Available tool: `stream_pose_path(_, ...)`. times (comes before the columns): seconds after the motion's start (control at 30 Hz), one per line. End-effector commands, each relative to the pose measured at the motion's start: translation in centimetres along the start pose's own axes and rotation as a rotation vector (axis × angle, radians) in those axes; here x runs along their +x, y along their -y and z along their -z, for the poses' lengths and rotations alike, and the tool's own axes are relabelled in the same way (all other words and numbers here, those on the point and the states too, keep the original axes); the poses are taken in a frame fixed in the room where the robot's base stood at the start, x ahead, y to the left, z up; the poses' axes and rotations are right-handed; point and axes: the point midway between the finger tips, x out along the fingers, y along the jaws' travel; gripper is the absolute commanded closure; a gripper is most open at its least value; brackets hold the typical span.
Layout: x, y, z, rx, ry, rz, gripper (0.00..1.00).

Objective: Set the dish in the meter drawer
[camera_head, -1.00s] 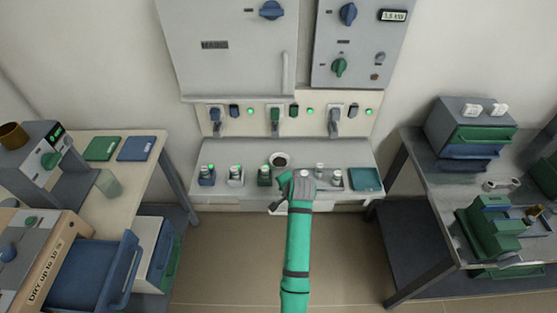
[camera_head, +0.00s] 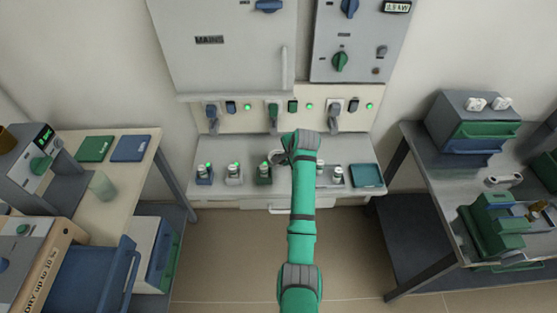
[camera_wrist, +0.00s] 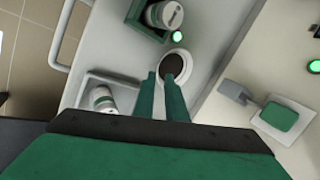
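The dish, a small round white bowl with dark contents, stands on the grey bench. In the wrist view the dish (camera_wrist: 186,54) is just beyond my fingertips. A bench drawer with a handle (camera_head: 280,208) looks shut. I cannot tell which drawer is the meter drawer.
Several lidded jars (camera_head: 234,173) in holders line the bench, one close beside the dish. A teal tray (camera_head: 367,175) lies at the bench's right end. A box with green and blue drawers (camera_head: 485,130) stands on the right table. A blue drawer (camera_head: 100,275) sticks out at left.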

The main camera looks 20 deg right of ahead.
Motion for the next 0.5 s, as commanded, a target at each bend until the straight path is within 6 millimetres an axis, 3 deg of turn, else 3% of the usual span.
stream_pose_path(0.3,3.9,-0.5,-0.1,0.006,-0.004,-0.002,0.88)
stream_pose_path(0.5,4.9,-0.5,-0.1,0.006,-0.003,-0.001,0.88)
